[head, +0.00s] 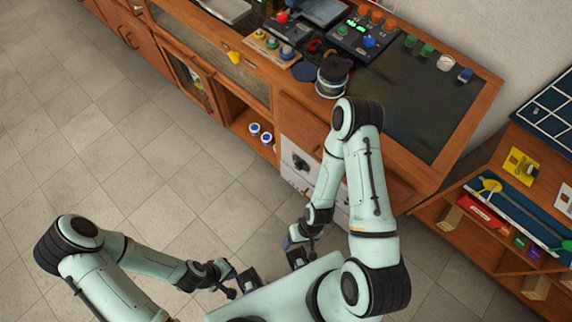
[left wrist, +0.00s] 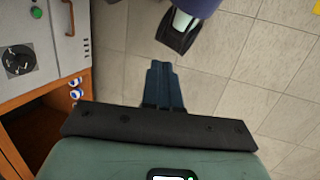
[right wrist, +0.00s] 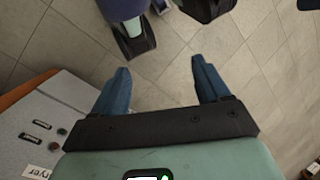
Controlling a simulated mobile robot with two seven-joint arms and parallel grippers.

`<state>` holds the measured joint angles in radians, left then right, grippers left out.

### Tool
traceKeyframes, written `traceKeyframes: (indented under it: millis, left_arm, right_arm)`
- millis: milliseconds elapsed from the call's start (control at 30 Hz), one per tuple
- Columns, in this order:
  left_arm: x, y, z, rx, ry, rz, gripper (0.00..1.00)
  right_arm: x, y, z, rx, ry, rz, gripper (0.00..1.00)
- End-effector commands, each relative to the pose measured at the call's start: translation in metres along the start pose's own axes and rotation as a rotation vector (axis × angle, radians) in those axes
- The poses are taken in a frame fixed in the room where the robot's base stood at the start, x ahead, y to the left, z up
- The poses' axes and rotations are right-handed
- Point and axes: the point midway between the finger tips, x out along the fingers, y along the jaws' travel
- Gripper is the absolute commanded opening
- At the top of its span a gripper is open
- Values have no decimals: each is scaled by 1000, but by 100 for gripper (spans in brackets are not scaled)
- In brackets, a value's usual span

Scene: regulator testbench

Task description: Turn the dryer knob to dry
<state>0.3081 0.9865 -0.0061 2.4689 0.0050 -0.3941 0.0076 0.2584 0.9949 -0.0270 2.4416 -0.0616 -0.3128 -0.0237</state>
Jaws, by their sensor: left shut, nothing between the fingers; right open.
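The white dryer (head: 300,135) is built into the wooden counter, and its lower front is partly hidden behind my right arm. A dark round fitting, perhaps the knob (head: 301,160), shows on its front; it also shows in the left wrist view (left wrist: 19,62), but I cannot tell its setting. In the right wrist view the panel (right wrist: 75,105) carries a cut-off label (right wrist: 38,172) reading "yer". My left gripper (head: 248,281) is shut and empty, apart from the panel; its fingers (left wrist: 163,85) are together. My right gripper (head: 297,257) is open and empty over the floor, fingers (right wrist: 160,85) spread.
The countertop (head: 440,110) holds several coloured knobs and a dark-lidded jar (head: 332,78). Small blue-and-white jars (head: 254,129) stand in the open shelf beside the dryer. A wooden shelf unit (head: 480,245) stands at right. The tiled floor (head: 150,150) at left is clear.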

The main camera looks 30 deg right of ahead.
Motion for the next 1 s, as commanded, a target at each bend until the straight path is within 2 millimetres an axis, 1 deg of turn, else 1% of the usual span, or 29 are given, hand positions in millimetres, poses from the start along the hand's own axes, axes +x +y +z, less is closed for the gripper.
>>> traceKeyframes:
  millis: [33,167,233,267,367,400,467,500,567,600,667,700,733,800,833,900,1000]
  left_arm:
    - [23,-13,1,-16,3,-8,0]
    - [49,-28,-8,-45,34,-20,0]
    - [64,-36,-15,-61,53,-26,0]
    - [70,-40,-18,-69,63,-29,0]
    - [96,-54,-32,-97,100,-41,0]
    - [109,-61,-40,-110,117,-46,0]
    - [129,-71,-50,-122,136,-53,0]
    - [143,-77,-56,-125,146,-57,0]
    - [163,-85,-66,-121,159,-62,0]
    - [175,-89,-73,-116,166,-65,0]
    - [191,-95,-82,-108,175,-68,0]
    - [200,-98,-87,-103,180,-70,0]
    - [205,-100,-90,-100,183,-71,0]
    - [215,-104,-97,-94,191,-72,0]
    - [217,-105,-99,-91,194,-73,0]
    - [221,-106,-103,-87,198,-74,0]
    - [223,-107,-104,-84,199,-75,0]
  right_arm:
    - [27,3,4,-115,-49,4,76]
    - [57,8,7,-425,-176,33,76]
    - [72,15,4,-613,-253,69,76]
    - [78,19,1,-700,-290,91,76]
    - [97,38,-19,-1022,-432,206,76]
    - [103,46,-34,-1159,-497,275,76]
    - [111,60,-64,-1350,-604,410,76]
    - [114,66,-89,-1454,-671,516,76]
    - [116,70,-129,-1570,-760,692,76]
    - [114,68,-155,-1625,-809,814,76]
    - [108,59,-193,-1680,-863,999,76]
    - [102,50,-215,-1701,-887,1116,76]
    - [97,42,-229,-1711,-901,1199,76]
    - [84,23,-255,-1715,-917,1365,76]
    - [79,15,-263,-1713,-920,1422,76]
    - [69,2,-275,-1703,-924,1522,76]
    - [61,-6,-284,-1691,-924,1588,76]
